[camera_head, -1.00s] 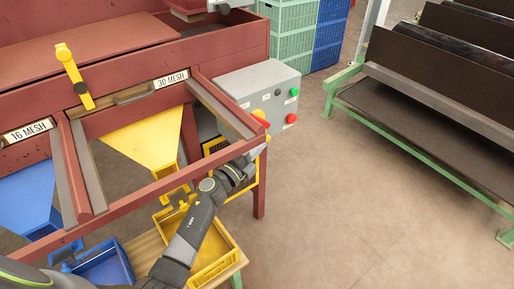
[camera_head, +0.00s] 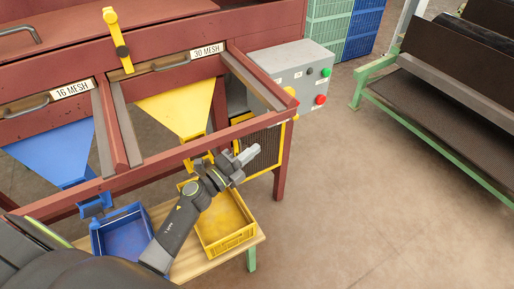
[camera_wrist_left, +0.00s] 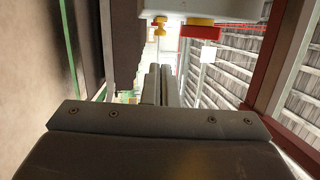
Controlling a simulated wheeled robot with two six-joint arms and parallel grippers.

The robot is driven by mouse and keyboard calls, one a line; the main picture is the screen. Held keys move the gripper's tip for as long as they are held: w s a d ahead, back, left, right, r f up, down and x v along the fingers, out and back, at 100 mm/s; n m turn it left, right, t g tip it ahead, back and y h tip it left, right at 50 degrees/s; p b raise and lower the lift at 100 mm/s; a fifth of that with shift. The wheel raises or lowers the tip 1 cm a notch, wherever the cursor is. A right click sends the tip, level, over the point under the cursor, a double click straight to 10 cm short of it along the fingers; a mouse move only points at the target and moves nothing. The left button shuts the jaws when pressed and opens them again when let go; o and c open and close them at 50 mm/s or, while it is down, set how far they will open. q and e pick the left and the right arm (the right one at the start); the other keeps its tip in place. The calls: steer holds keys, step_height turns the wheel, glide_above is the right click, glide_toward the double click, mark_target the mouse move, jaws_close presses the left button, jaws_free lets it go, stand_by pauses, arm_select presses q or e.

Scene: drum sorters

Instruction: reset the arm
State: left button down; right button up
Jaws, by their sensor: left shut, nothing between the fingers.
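My left arm comes in from the lower left in the head view. My left gripper (camera_head: 249,153) is shut and empty, held above the yellow crate (camera_head: 234,243) and in front of the red frame. In the left wrist view the two fingers of the left gripper (camera_wrist_left: 161,84) lie close together with nothing between them. My right gripper is not in view.
A grey control box (camera_head: 290,75) with green and red buttons is behind the gripper. A blue crate (camera_head: 104,235) stands beside the yellow one on a wooden bench (camera_head: 207,264). A green-framed conveyor (camera_head: 437,125) stands at right. The floor between is clear.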

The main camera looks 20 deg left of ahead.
arm_select(q)
steer(key=s+a+f+n+g+y, duration=0.35)
steer(key=s+a+n+y, duration=0.9)
steer(key=n, duration=0.65)
steer(key=s+d+f+n+g+h, duration=0.1)
steer(key=s+d+f+n+g, duration=0.3)
steer(key=s, duration=0.6)
steer(key=s+f+n+g+h, duration=0.1)
steer(key=s+g, duration=0.6)
steer(key=s, duration=0.2)
step_height(320, 180, down, 23)
steer(key=a+p, duration=0.1)
steer(key=s+d+f+g, duration=0.1)
steer(key=s+f+g, duration=0.1)
steer(key=s+f, duration=1.3)
steer(key=shift+s+f+h+p, duration=0.15)
steer(key=shift+f+h+p, duration=0.2)
steer(key=shift+h+p, duration=0.1)
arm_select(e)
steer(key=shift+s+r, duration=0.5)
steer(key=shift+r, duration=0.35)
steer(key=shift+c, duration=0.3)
